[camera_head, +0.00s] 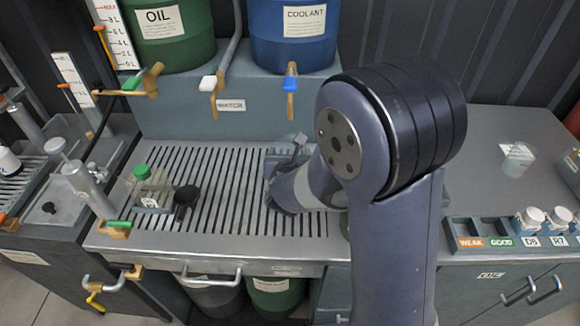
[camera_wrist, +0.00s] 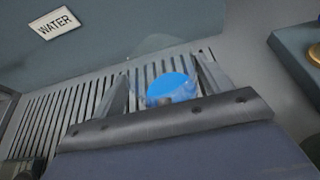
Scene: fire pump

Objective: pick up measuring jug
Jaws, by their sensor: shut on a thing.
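The measuring jug (camera_wrist: 172,90) shows in the wrist view as a clear vessel with bright blue liquid, seen from above. It sits between the two fingers of my gripper (camera_wrist: 163,68), which is shut on it. In the head view my gripper (camera_head: 285,178) is over the slatted drain grate, in front of the taps. My wrist and arm hide most or all of the jug there. I cannot tell whether its base touches the grate.
The slatted grate (camera_head: 225,215) lies below the oil drum (camera_head: 170,45) and coolant drum (camera_head: 293,45). A green-capped bottle (camera_head: 150,187) and black funnel (camera_head: 186,196) stand at left. A clear beaker (camera_head: 518,160) and labelled sample rack (camera_head: 487,243) are at right.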

